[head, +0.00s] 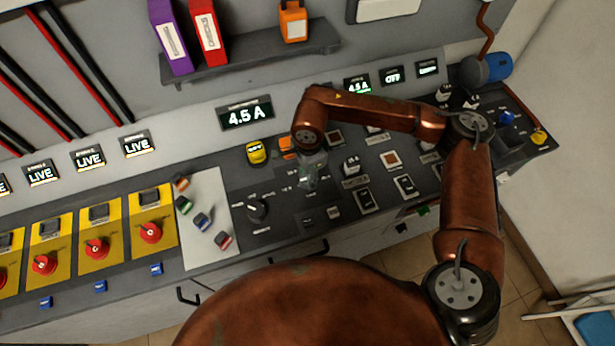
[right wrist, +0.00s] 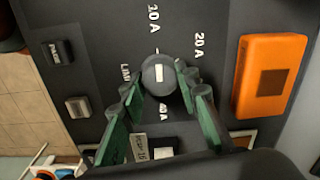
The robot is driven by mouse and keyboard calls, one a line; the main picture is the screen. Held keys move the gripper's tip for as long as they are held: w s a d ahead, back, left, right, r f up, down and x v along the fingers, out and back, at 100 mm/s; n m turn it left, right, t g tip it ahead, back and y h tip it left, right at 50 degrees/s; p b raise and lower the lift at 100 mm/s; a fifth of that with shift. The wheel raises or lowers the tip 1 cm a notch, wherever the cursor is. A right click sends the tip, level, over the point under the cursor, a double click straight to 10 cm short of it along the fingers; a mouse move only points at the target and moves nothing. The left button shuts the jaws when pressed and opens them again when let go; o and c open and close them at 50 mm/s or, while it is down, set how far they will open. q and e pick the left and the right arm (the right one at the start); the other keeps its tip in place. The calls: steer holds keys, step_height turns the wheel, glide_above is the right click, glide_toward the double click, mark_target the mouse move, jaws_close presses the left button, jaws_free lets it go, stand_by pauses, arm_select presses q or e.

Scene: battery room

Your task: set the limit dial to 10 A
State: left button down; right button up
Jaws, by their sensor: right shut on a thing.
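The limit dial (right wrist: 160,78) is a round dark knob with a short white mark, in the middle of the right wrist view. The mark lies along the line towards the upper label, which looks like 10 A or 30 A; 20 A stands at the right and LIMIT at the left. My right gripper (right wrist: 158,92) is shut on the dial, its green fingers at either side. In the head view my right gripper (head: 312,170) is over the console and hides most of the dial. A large display (head: 246,115) reads 4.5 A. My left gripper is out of view.
An orange block (right wrist: 270,76) lies close to the dial. A black selector knob (head: 257,209) and a yellow button (head: 257,152) are left of my gripper. Red rotary switches (head: 150,232) on yellow plates line the left. A shelf (head: 250,55) hangs behind.

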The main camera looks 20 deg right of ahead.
stand_by(0.3)
steer(key=o, duration=1.2)
steer(key=shift+c, duration=0.2)
steer(key=shift+r, duration=0.15)
step_height(320, 180, up, 12)
steer(key=shift+s, duration=0.1)
